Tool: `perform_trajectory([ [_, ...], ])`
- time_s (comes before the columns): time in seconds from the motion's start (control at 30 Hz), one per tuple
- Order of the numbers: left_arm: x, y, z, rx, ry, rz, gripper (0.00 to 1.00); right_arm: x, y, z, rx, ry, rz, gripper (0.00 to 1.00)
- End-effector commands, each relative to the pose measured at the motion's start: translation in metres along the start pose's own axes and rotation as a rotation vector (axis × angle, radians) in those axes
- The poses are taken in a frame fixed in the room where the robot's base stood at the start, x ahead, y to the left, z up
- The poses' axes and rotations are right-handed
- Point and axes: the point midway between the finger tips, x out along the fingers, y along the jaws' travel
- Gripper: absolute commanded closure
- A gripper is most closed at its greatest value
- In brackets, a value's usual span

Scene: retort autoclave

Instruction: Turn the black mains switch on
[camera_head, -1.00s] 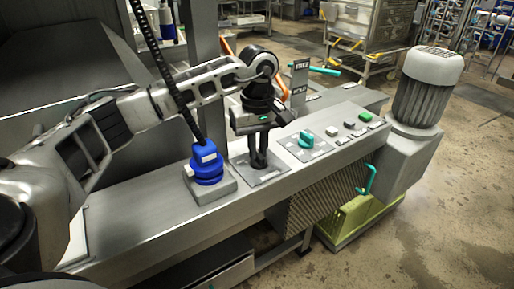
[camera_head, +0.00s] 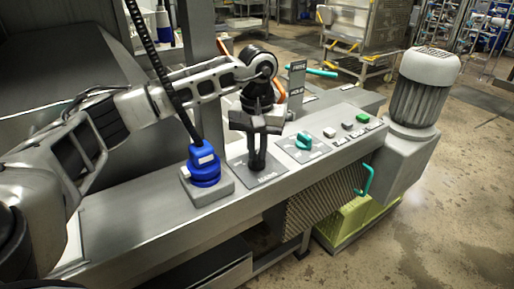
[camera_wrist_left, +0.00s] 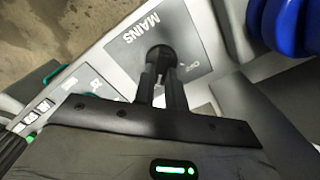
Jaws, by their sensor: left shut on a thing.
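The black mains switch (camera_wrist_left: 160,57) sits on a grey plate (camera_wrist_left: 176,28) lettered MAINS in the left wrist view. Part of another marking, seemingly OFF, shows beside the switch. My left gripper (camera_head: 257,162) points straight down over this plate in the head view. It is shut on the switch, with its two black fingers (camera_wrist_left: 163,88) on either side of the knob. The fingers hide most of the knob, so its exact setting cannot be read. My right gripper is not in view.
A blue plug (camera_head: 205,165) with a black cable stands just left of the plate. To the right are a teal knob (camera_head: 303,141), several buttons and a green button (camera_head: 362,117). A teal handle (camera_head: 366,180) sticks out in front. A grey motor (camera_head: 423,88) stands far right.

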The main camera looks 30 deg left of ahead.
Motion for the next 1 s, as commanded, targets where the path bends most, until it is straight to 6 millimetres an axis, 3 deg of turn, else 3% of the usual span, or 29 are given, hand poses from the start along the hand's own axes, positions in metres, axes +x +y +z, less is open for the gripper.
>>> perform_trajectory([
  [0.4,-0.001,0.0,0.0,0.012,-0.001,0.001,1.0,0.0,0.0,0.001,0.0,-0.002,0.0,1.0],
  [0.43,-0.001,0.0,0.0,0.012,-0.001,0.001,0.85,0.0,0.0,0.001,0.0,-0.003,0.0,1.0],
  [0.5,-0.001,0.0,0.0,0.011,-0.001,0.001,0.65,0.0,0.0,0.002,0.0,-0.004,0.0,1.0],
  [0.83,-0.003,0.0,0.0,0.009,0.001,0.001,0.65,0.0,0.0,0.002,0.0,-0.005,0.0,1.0],
  [1.0,-0.023,0.001,-0.001,0.008,0.004,0.002,0.65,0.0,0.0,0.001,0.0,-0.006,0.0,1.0],
])
